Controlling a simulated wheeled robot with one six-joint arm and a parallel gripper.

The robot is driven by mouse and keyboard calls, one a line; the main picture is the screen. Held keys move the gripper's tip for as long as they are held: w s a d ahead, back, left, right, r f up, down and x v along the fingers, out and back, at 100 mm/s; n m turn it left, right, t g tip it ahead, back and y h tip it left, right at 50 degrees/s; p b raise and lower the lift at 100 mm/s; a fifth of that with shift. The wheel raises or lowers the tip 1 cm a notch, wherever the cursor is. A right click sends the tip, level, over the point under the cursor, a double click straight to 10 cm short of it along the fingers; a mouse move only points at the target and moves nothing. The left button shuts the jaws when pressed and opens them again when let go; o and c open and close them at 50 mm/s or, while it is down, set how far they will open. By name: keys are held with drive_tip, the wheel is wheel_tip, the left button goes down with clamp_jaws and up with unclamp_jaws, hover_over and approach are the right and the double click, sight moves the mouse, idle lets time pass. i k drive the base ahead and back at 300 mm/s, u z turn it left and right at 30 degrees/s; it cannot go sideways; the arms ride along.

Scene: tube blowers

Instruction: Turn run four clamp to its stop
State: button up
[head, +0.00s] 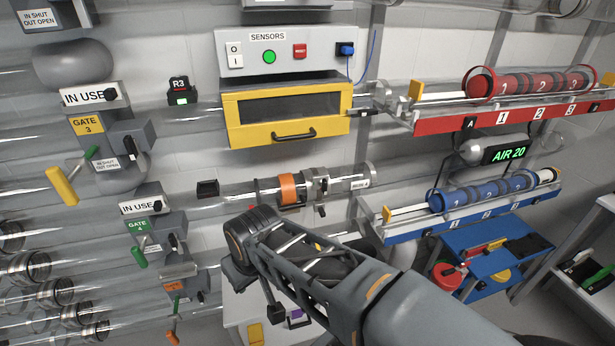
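A clear horizontal tube run crosses the wall at the middle of the head view. It carries an orange band (288,188) and, just right of it, a grey clamp-like fitting (315,186) with a small dark lever at its lower side. A small tag (360,184) at the tube's right end seems to end in 4, but is too small to read surely. My arm reaches in from the lower right, its dark joint below and left of the fitting, apart from it in the picture. My gripper's fingertips cannot be made out behind the arm, so its opening is unclear.
A yellow drawer (285,110) under the sensors panel (285,54) sits above the run. Gate 3 (88,125) and gate 4 (138,226) units with handles stand left. Red (510,117) and blue (480,223) racks jut out right. A blue cart (480,290) stands below.

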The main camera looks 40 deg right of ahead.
sight(324, 183)
drive_tip(key=z, duration=1.25)
